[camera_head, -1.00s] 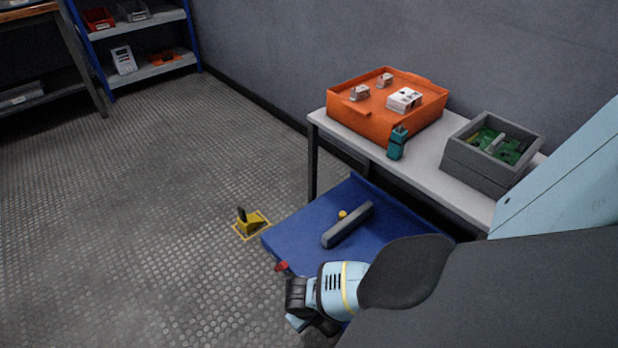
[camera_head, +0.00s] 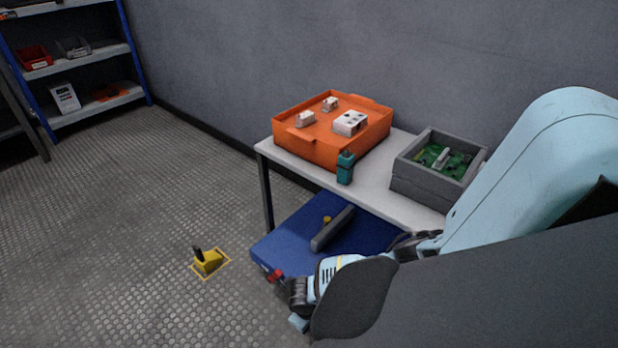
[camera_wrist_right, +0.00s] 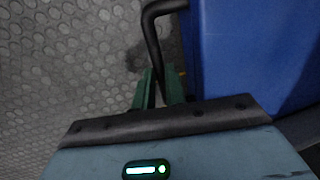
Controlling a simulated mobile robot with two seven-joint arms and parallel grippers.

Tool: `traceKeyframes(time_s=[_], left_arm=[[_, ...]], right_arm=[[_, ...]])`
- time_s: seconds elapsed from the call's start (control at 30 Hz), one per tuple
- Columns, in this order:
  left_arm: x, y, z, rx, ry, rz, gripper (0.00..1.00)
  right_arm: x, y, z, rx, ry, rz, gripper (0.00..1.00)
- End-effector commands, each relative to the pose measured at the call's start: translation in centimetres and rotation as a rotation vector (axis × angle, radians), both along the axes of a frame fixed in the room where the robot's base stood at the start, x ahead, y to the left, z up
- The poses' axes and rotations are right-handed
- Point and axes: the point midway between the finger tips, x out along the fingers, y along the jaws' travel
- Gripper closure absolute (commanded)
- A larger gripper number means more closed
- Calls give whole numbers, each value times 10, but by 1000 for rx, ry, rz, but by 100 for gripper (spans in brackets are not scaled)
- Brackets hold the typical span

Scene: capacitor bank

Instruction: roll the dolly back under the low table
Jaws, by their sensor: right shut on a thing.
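The blue dolly (camera_head: 287,234) is partly under the low table (camera_head: 377,188), its near end sticking out in front. A grey bar (camera_head: 332,229) and a small yellow knob (camera_head: 327,219) are on its deck. My right gripper (camera_head: 298,318) is low at the dolly's near end. In the right wrist view, the green fingers of my right gripper (camera_wrist_right: 160,88) are closed around the dolly's black handle (camera_wrist_right: 153,40), beside the blue deck (camera_wrist_right: 250,50). In the head view the grip itself is hidden. My left gripper is not in view.
An orange tray (camera_head: 290,137) with white parts, a teal device (camera_head: 345,168) and a grey box (camera_head: 412,180) with green boards stand on the table. A yellow chock (camera_head: 208,261) sits on the floor left of the dolly. Shelves (camera_head: 95,113) stand back left; open floor lies between.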

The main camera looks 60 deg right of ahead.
Motion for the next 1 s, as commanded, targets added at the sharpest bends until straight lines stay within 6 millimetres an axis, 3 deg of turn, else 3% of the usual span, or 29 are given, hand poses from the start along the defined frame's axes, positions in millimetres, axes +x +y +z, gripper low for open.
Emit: traceKeyframes(time_s=[0.3,0.33,0.47,0.77,1.0], left_arm=[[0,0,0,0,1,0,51],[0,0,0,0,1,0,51],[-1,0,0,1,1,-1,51],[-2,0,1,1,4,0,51],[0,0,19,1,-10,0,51]], right_arm=[[-1,-8,1,-15,0,0,100],[-1,-9,1,-15,1,-1,84],[-1,-8,1,-14,2,-1,67],[-1,-5,2,-8,1,0,66],[2,0,32,-8,-3,2,66]])
